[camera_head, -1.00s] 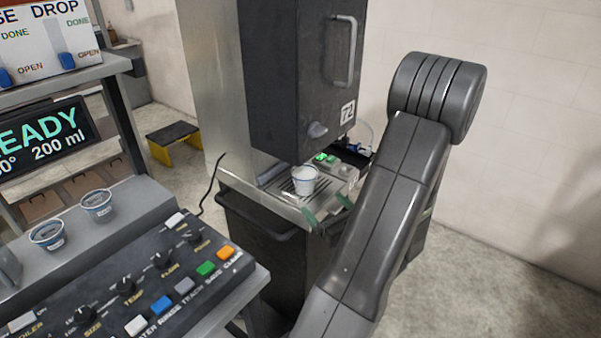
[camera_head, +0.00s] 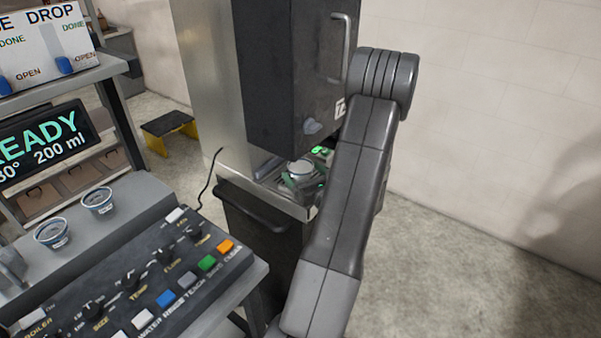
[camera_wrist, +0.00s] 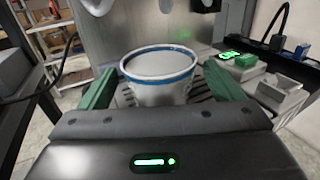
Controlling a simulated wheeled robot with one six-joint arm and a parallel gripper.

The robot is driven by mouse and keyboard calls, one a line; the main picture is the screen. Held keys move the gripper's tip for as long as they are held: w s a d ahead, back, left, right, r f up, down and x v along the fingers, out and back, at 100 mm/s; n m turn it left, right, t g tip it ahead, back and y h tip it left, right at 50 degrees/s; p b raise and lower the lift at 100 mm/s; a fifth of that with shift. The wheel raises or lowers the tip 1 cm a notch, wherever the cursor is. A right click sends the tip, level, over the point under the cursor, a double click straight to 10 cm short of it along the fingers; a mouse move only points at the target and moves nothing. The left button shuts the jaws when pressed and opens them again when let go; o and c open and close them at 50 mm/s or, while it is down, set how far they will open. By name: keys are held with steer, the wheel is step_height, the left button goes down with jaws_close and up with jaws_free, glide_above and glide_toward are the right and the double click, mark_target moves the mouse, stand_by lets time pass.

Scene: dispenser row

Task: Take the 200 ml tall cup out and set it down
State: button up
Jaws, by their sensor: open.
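A white cup with a blue band under its rim (camera_wrist: 160,75) stands upright on the slatted drip tray of the dark dispenser. It shows partly in the head view (camera_head: 300,168), under the dispenser's spout. My gripper (camera_wrist: 160,92) is open, with one green finger on each side of the cup. In the wrist view a gap shows between the fingers and the cup wall. In the head view my gripper (camera_head: 303,184) is at the tray, and my arm hides part of the tray. The cup's lower part is hidden behind the gripper body in the wrist view.
The dark dispenser housing (camera_head: 290,75) hangs above the cup. A small green-lit box (camera_head: 321,151) sits right of it. At left are a control panel (camera_head: 150,285), two small cups (camera_head: 97,200) on a ledge, and a READY 200 ml display (camera_head: 45,143).

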steer(key=shift+x, duration=1.1)
steer(key=c, duration=1.3)
steer(key=shift+r, duration=0.2)
